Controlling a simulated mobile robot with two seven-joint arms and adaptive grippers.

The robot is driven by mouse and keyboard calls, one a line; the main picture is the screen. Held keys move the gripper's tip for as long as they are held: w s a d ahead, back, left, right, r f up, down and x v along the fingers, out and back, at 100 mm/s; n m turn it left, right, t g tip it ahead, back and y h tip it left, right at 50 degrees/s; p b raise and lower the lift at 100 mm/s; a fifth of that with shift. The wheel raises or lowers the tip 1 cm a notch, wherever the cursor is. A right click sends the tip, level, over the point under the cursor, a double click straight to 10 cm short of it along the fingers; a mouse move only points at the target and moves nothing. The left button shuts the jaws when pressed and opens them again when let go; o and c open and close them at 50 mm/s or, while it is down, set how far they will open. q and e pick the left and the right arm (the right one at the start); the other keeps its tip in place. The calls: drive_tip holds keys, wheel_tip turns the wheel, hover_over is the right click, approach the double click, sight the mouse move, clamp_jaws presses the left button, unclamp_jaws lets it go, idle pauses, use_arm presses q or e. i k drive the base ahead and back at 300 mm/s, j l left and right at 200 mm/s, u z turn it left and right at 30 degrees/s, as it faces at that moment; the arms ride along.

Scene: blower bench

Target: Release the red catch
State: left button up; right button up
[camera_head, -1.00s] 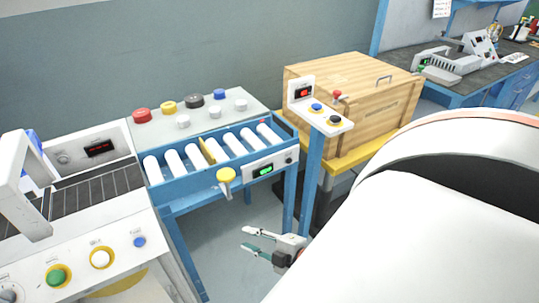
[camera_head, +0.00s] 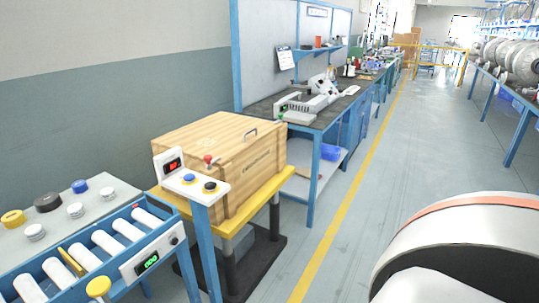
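A red knob (camera_head: 208,160) on a short stem shows just behind the control panel (camera_head: 198,186), against the front edge of the wooden crate (camera_head: 225,150). I cannot tell whether it is fixed to the panel or to the crate. The panel stands on a blue post and has a blue button (camera_head: 188,179), a black button (camera_head: 210,187) and a red display (camera_head: 172,166). Neither of my grippers is in view. Only a white link of my arm fills the lower right corner.
A roller conveyor (camera_head: 105,243) with a green display stands at the lower left. The crate sits on a yellow stand (camera_head: 285,180). A small green knob (camera_head: 280,116) shows behind the crate. A long workbench (camera_head: 325,118) runs back. The grey aisle floor (camera_head: 425,130) is clear.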

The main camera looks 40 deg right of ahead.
sight(208, 158)
drive_tip(key=z, duration=1.05)
drive_tip(key=i+l+u, duration=0.35)
drive_tip(key=k+j, duration=0.05)
drive_tip(key=k, duration=0.05)
